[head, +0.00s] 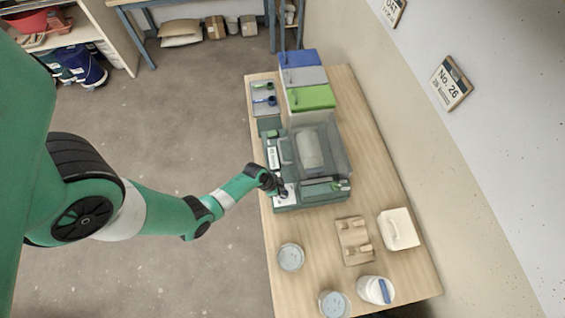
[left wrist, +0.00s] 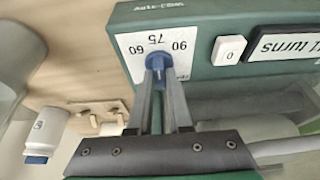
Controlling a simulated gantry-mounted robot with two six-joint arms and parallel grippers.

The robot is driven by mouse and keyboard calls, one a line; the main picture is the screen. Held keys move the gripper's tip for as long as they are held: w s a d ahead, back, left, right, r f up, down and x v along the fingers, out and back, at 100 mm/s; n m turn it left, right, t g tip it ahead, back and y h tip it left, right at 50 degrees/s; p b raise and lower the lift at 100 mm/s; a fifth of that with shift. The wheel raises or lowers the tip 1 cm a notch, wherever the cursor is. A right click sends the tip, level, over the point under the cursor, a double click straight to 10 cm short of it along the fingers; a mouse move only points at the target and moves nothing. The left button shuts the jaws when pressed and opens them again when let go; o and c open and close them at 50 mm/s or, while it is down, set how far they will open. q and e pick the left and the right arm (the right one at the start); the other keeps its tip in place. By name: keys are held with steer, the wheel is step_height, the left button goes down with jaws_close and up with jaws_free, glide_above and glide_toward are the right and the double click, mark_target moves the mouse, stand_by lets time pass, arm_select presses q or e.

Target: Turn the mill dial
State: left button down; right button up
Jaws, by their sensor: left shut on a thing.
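The mill (head: 318,160) is a dark green machine with a clear cover, standing on the wooden table. Its dial is a blue knob (left wrist: 158,62) on a white plate (left wrist: 150,47) marked 60, 75 and 90, seen upside down in the left wrist view. My left gripper (head: 284,190) is at the front corner of the mill. In the left wrist view the left gripper (left wrist: 161,75) has its two fingers closed around the blue knob. The fingers hide part of the knob. My right gripper is not in view.
A white button marked 0 (left wrist: 230,50) sits beside the dial plate. Blue, grey and green bins (head: 312,98) stand behind the mill. A wooden holder (head: 354,240), a white box (head: 398,230), a white jar (head: 376,290) and round dishes (head: 291,257) stand on the near table.

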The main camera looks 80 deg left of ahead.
arm_select(q)
steer(key=c, duration=0.8)
jaws_free()
steer(key=shift+c, duration=0.2)
steer(key=p+v, duration=1.1)
steer(key=shift+r, duration=0.3)
